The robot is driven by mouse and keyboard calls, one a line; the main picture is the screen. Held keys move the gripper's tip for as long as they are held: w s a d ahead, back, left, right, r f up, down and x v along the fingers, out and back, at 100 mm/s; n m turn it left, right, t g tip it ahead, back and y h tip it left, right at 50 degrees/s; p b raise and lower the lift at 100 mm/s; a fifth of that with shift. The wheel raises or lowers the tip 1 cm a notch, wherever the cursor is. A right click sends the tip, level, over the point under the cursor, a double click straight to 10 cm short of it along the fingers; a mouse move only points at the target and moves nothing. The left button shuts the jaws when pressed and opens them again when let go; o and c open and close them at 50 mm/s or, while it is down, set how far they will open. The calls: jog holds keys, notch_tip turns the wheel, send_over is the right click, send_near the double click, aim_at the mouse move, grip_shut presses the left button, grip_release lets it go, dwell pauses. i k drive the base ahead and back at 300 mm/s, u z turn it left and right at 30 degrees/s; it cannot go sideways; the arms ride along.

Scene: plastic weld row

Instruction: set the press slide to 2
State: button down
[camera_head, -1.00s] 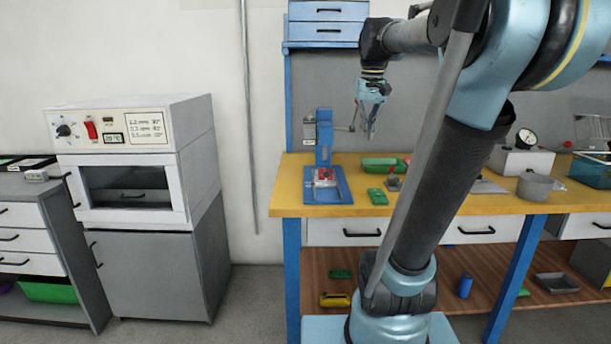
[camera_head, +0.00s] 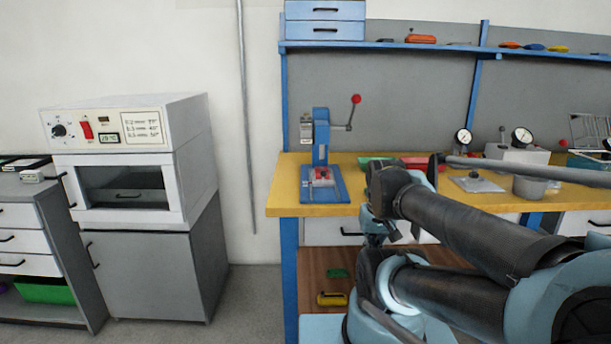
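The blue press (camera_head: 321,140) stands on its blue base at the left end of the yellow bench. Its lever with a red knob (camera_head: 356,99) points up and right. A small pale plate (camera_head: 306,128) sits at the left of its column; its marks are too small to read. A red and white part (camera_head: 322,175) is at the press's base. I cannot make out the slide's setting. My gripper (camera_head: 375,238) hangs low in front of the bench edge, right of and below the press, apart from it. Its fingers are small and partly hidden by my arm.
The yellow bench (camera_head: 290,190) holds a green tray (camera_head: 372,161), gauges and a grey cup (camera_head: 530,187) to the right. A white oven (camera_head: 130,150) on a grey cabinet stands left. Open floor (camera_head: 250,300) lies between cabinet and bench. A shelf (camera_head: 430,47) runs above.

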aim_at(323, 182)
jog(key=u, duration=0.85)
jog(key=k, duration=1.1)
jog(key=z, duration=0.8)
jog(key=i, duration=1.05)
